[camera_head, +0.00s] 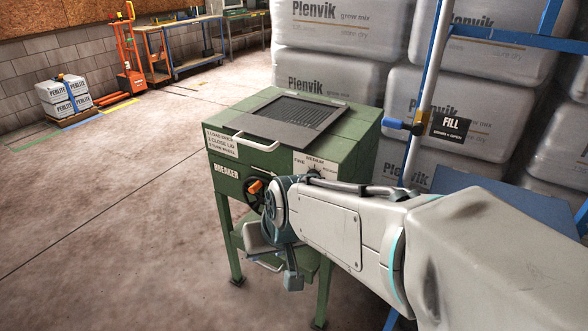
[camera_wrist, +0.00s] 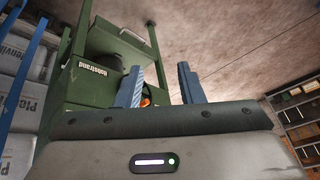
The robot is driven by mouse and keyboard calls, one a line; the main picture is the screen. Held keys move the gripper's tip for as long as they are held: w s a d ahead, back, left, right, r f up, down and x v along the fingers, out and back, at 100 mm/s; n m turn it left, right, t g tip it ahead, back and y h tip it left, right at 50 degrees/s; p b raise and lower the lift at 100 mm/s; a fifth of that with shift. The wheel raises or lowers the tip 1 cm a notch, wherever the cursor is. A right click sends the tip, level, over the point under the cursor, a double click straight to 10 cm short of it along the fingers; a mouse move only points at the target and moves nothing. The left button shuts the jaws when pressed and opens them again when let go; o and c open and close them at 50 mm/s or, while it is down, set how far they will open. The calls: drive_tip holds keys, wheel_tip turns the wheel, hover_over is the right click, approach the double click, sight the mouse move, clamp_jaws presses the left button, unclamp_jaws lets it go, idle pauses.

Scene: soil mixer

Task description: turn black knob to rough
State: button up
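The green breaker machine (camera_head: 285,135) stands in the middle of the head view. On its front is a white dial plate (camera_head: 302,160) with the words FINE and MEDIUM; the rest of its lettering is hidden behind my arm. A small dark shape at the plate's lower edge, probably the black knob (camera_head: 314,172), is partly covered by my arm. My gripper (camera_wrist: 158,70) shows in the wrist view with its two blue fingers apart and nothing clearly held between them. The knob cannot be made out in the wrist view.
A black handwheel with an orange grip (camera_head: 255,188) is on the machine's front, left of my wrist. A blue FILL valve handle (camera_head: 396,124) is to the right. Stacked Plenvik bags (camera_head: 330,85) stand behind.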

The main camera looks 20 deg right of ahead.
drive_tip(key=w+f+m+t+h+b, duration=0.1)
drive_tip(key=w+f+m+t+b, duration=0.15)
drive_tip(key=w, duration=0.55)
drive_tip(key=w+f+m+t+h+b, duration=0.1)
drive_tip(key=w+f+m+t, duration=0.15)
drive_tip(key=w, duration=0.65)
drive_tip(key=w+d+f+m+h+b, duration=0.1)
drive_tip(key=w+d+h, duration=0.2)
drive_tip(key=d, duration=0.3)
drive_tip(key=w+d+f+m+h+b, duration=0.1)
drive_tip(key=w+d+m+h, duration=0.1)
drive_tip(key=d+h, duration=0.4)
drive_tip(key=w+d+f+m+t+h+b, duration=0.1)
drive_tip(key=w+d+h, duration=0.3)
drive_tip(key=d, duration=0.4)
drive_tip(key=shift+w+d+f+m+h+b, duration=0.15)
drive_tip(key=shift+w+f+m+h+b, duration=0.15)
drive_tip(key=shift+w+m+b, duration=0.2)
clamp_jaws()
